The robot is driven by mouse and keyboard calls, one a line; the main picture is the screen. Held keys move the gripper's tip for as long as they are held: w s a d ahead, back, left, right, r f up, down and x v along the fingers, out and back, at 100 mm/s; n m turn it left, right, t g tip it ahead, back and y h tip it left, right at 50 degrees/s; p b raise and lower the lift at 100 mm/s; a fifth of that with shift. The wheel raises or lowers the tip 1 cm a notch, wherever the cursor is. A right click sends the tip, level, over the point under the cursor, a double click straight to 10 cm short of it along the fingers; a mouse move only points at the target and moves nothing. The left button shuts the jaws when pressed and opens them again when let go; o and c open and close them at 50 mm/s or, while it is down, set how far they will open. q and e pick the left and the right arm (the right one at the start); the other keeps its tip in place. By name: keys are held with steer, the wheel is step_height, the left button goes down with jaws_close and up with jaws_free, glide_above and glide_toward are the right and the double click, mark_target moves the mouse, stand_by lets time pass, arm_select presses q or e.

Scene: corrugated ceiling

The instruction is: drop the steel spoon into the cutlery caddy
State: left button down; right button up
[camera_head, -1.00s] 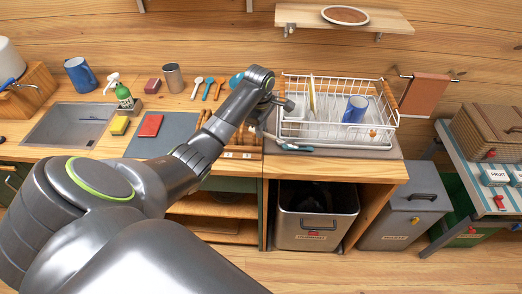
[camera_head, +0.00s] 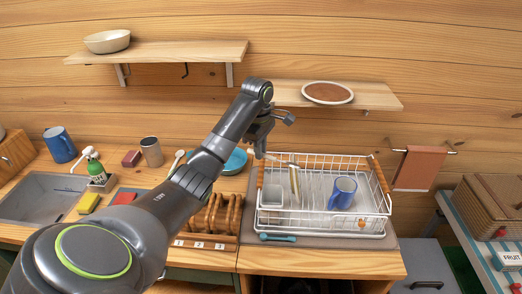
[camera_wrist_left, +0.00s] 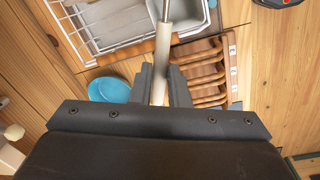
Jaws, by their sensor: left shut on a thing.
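My left gripper (camera_head: 259,148) is shut on a utensil with a cream handle, taken to be the steel spoon (camera_wrist_left: 162,50). In the left wrist view its handle runs between the jaws (camera_wrist_left: 158,88) into a metal shaft at the top edge; its far end is out of frame. In the head view the gripper is at the back left of the white wire dish rack (camera_head: 322,227). A small pale open box, apparently the cutlery caddy (camera_head: 271,199), stands in the rack's left part. It also shows in the left wrist view (camera_wrist_left: 187,20), beside the shaft. My right gripper is not in view.
A wall shelf with a plate (camera_head: 327,93) is above, behind the gripper.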

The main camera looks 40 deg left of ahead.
arm_select(q)
steer(key=f, duration=0.2)
steer(key=s+f, duration=0.1)
steer(key=f, duration=0.1)
steer(key=shift+f, duration=0.75)
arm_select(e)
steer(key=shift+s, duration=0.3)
arm_select(q)
steer(key=shift+s+r, duration=0.1)
steer(key=c, duration=1.3)
jaws_free()
